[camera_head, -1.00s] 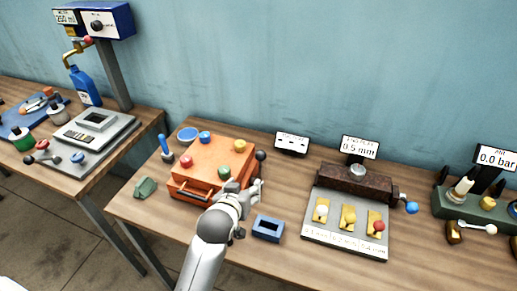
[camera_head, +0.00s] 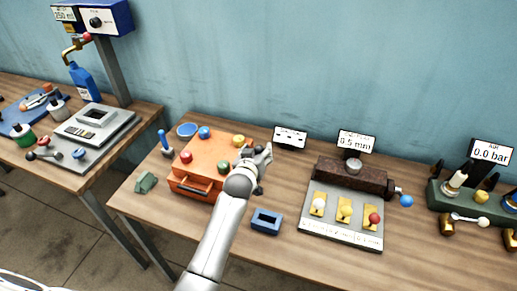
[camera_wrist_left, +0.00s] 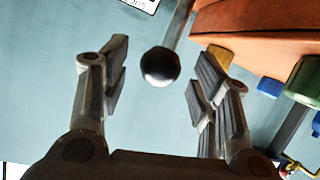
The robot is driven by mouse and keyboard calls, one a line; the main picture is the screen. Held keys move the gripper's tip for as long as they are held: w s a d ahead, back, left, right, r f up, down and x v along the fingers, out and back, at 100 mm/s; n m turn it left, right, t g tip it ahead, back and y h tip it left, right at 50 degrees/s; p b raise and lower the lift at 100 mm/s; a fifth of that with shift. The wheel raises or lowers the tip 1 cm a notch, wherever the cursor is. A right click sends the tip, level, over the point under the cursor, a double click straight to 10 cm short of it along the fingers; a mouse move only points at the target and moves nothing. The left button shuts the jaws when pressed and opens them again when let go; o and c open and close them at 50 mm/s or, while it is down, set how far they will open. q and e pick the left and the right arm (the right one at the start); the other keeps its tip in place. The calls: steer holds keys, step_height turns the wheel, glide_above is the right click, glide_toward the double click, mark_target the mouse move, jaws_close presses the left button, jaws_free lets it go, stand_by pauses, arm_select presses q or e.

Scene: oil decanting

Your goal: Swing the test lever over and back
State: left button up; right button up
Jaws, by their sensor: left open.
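The test lever appears to be the one with a black ball knob (camera_wrist_left: 160,66) on a grey rod, beside the orange box (camera_head: 215,155). In the left wrist view the knob lies in the gap between my two open fingers, with clear space on both sides. No contact shows. My left gripper (camera_head: 262,154) is at the right side of the orange box in the head view and covers the knob there. The box also shows in the left wrist view (camera_wrist_left: 260,35). My right gripper is not in view.
A blue open block (camera_head: 266,221) sits on the table just right of my left forearm. A grey plate with yellow switches (camera_head: 345,212) and a brown vice-like block (camera_head: 350,174) stand further right. A green piece (camera_head: 146,182) and a blue-handled lever (camera_head: 164,142) are left of the box.

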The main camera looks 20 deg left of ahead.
arm_select(q)
steer(key=shift+x, duration=1.1)
jaws_close()
